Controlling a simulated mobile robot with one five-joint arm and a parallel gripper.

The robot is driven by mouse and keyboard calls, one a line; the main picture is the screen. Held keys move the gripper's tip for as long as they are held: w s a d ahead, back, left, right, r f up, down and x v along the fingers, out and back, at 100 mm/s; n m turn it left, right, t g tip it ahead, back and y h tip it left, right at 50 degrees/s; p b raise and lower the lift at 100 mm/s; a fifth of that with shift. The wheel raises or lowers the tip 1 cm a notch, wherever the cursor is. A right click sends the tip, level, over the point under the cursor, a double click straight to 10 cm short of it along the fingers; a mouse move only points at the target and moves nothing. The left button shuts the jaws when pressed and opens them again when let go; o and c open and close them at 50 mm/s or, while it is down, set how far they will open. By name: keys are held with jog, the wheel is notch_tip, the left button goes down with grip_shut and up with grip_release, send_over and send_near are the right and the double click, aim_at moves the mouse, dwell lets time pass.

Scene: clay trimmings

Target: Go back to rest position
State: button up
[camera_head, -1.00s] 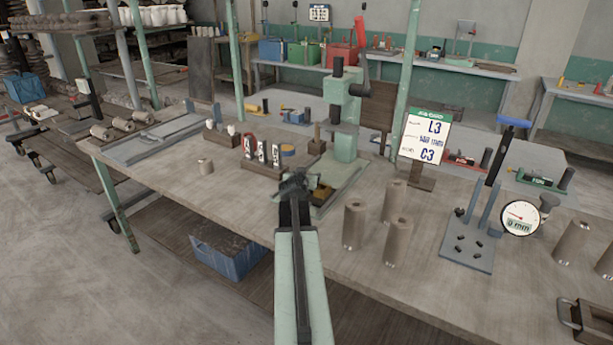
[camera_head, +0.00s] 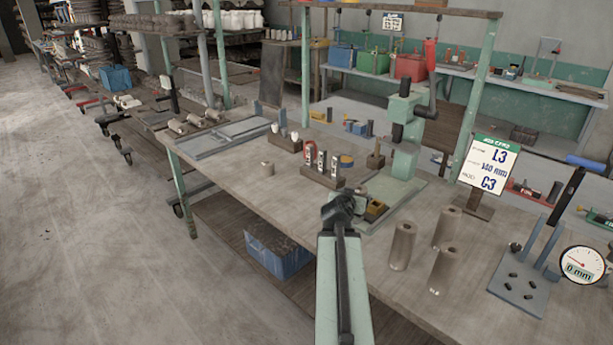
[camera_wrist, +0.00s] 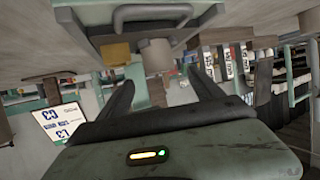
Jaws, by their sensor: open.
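My gripper (camera_head: 343,203) is at the front edge of the workbench (camera_head: 240,190), by the green press (camera_head: 403,150). In the wrist view my gripper (camera_wrist: 160,75) has its two dark fingers spread, with nothing held between them. That view looks upside down. A short clay piece (camera_wrist: 157,55) stands on the green press base just beyond the fingertips, apart from them. A yellowish block (camera_wrist: 115,54) sits beside it. In the head view my gripper partly hides this spot.
Three clay cylinders (camera_head: 402,246) stand right of my gripper. A sign (camera_head: 487,163), a gauge stand (camera_head: 520,285) and a dial (camera_head: 582,265) are further right. Open floor (camera_head: 80,220) lies left of the bench.

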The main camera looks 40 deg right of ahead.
jog(key=w+a+r+n+t+y+p, duration=0.2)
jog(key=w+a+n+t+y+p, duration=0.15)
jog(key=w+a, duration=1.45)
jog(key=w+a+f+n+y+p, duration=0.1)
jog(key=w+a+f+y, duration=0.1)
jog(key=a, duration=0.9)
jog(key=w+a+f+n+y+p, duration=0.1)
jog(key=w+a+f+n+y, duration=0.15)
jog(key=a, duration=0.85)
jog(key=s+a+f+n+g+y, duration=0.1)
jog(key=a+g, duration=0.1)
jog(key=a, duration=0.4)
jog(key=s+a+f+n+g+y, duration=0.1)
jog(key=s+a+f, duration=0.1)
jog(key=a, duration=0.4)
jog(key=s+a+f+n+g+y, duration=0.2)
jog(key=s+a+f+n+g, duration=0.1)
jog(key=s+a, duration=0.4)
jog(key=s+n+g, duration=0.1)
jog(key=s+g, duration=0.1)
jog(key=s, duration=0.1)
jog(key=shift+s+a+f+g, duration=0.15)
jog(key=shift+s+a+g, duration=0.15)
jog(key=shift+s+g, duration=0.05)
